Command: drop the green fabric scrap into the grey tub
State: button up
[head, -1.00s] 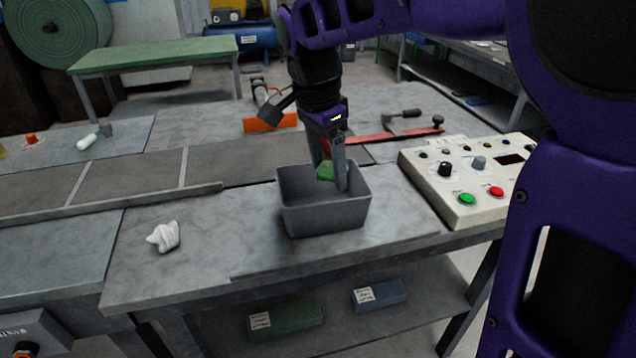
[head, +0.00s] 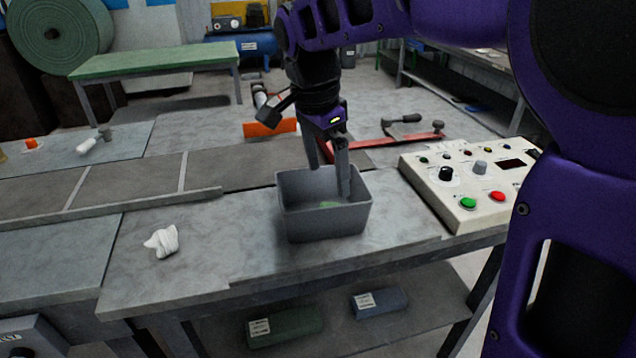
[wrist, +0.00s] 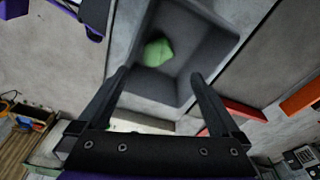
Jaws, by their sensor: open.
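The grey tub (head: 325,222) stands on the table's near part, left of the control box. The green fabric scrap (head: 329,205) lies inside the tub, mostly hidden by its front wall. In the wrist view the scrap (wrist: 158,52) shows on the tub floor, apart from the fingers, with the tub's wall (wrist: 217,40) around it. My gripper (head: 331,182) is over the tub, fingers pointing down, the right finger reaching below the rim. Its fingers (wrist: 160,75) are spread apart with nothing between them.
A white crumpled cloth (head: 162,241) lies on the table left of the tub. A control box (head: 470,184) with red and green buttons stands to the right. A red-armed tool (head: 400,137) and an orange block (head: 270,128) lie behind the tub.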

notch_tip(320, 180, up, 16)
jog(key=s+a+p, duration=0.1)
jog(key=a+p, duration=0.1)
jog(key=p, duration=0.1)
jog(key=shift+s+f, duration=0.15)
